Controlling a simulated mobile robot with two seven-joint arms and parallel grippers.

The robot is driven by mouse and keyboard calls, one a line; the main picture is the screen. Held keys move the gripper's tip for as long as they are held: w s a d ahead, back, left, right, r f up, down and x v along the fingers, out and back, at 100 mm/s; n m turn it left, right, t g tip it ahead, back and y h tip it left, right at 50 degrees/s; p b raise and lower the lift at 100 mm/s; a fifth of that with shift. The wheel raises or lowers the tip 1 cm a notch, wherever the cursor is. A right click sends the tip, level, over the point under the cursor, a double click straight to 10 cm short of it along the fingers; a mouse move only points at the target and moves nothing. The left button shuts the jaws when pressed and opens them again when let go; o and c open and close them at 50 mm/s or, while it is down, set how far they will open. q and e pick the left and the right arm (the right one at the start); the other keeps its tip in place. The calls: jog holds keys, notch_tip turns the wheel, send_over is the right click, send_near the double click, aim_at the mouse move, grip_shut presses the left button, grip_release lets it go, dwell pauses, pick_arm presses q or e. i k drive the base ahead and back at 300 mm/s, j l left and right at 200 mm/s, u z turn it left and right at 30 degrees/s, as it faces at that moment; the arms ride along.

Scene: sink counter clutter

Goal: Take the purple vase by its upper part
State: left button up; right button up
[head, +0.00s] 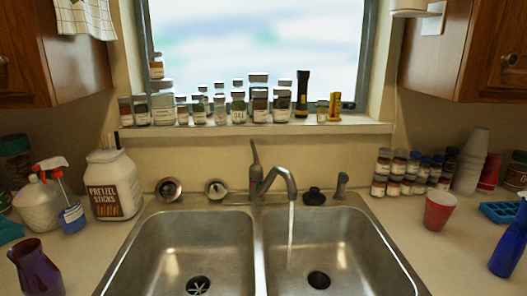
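The purple vase (35,268) stands on the counter at the lower left of the head view. It looks dark and glossy, reddish at the top and more purple lower down. Its upper part faces the camera uncovered, and nothing visible touches it there. Its base is close to or cut by the bottom edge of the picture. Neither of my grippers shows in this view.
A pretzel sticks jar (116,190) and a red-topped spray bottle (72,212) stand behind the vase. The double sink (255,262) lies to its right, with water running from the faucet (277,182). Counter between vase and sink is clear. A red cup (438,211) stands right.

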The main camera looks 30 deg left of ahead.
aim_at(38, 276)
jog(key=u, duration=2.45)
jog(key=k+j+z, duration=0.1)
jog(key=j+z, duration=0.15)
jog(key=z, duration=0.15)
jog(key=k+j+z, duration=0.15)
jog(key=z, duration=0.3)
jog(key=k+j+z, duration=0.15)
jog(key=j+z, duration=0.25)
jog(key=l, duration=0.1)
